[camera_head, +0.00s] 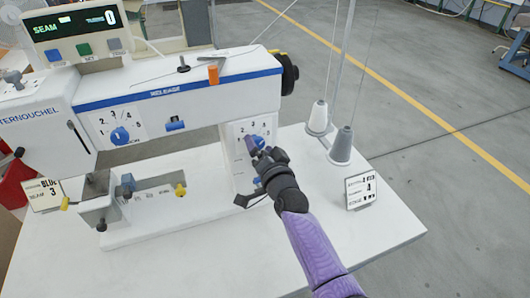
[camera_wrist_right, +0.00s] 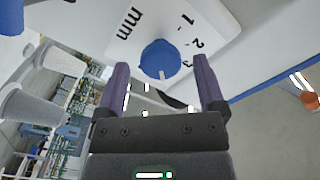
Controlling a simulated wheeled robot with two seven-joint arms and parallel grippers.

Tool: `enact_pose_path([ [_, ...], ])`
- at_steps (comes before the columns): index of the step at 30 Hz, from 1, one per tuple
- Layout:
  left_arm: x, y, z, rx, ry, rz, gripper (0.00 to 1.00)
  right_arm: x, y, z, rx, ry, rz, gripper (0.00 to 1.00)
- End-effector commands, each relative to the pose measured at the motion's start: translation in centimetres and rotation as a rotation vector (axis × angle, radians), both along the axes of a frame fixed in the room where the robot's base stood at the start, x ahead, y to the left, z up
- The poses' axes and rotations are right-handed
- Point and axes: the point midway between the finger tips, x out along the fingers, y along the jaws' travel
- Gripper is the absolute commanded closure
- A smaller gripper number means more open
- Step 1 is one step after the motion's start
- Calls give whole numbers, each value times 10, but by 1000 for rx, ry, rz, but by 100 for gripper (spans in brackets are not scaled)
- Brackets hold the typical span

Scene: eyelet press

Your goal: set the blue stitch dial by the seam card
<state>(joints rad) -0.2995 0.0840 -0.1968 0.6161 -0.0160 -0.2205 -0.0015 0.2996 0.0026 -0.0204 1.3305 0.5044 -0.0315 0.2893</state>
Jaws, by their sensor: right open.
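A blue dial (camera_wrist_right: 160,59) sits on a white plate marked 1, 2, 3 and "mm" in the right wrist view; its white mark points down the picture. In the head view this dial (camera_head: 259,142) is on the machine's right column, partly hidden by my right gripper (camera_head: 255,146). The gripper is open, its purple fingers (camera_wrist_right: 160,72) on either side of the dial; contact is unclear. Another blue dial (camera_head: 120,137) is at the upper left. A left card (camera_head: 43,195) appears to read "BLU" and 3.
The white sewing machine (camera_head: 190,92) stands on a white table (camera_head: 365,237). A display (camera_head: 84,24) shows "SEAM" and 0 above coloured buttons. Two thread cones (camera_head: 342,146) stand right of the column. The table's front right is clear.

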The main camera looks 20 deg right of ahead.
Motion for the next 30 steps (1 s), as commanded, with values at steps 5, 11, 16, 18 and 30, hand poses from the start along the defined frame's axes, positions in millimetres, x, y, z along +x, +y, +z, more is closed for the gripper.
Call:
enact_pose_path([
  [5, 1, 2, 18, 3, -4, -1, 41, -44, -1, 4, -1, 3, 0, 11],
  [11, 1, 8, 24, 12, -5, -3, 41, -82, -3, 1, -1, 3, 0, 11],
  [16, 1, 9, 25, 15, -3, -4, 41, -90, -3, 1, 0, 1, -1, 11],
  [18, 1, 9, 24, 15, -3, -4, 41, -90, -3, 1, 0, 0, 0, 11],
  [30, 2, 3, 24, 5, -4, -2, 41, -107, 13, -14, -111, 131, 100, 11],
])
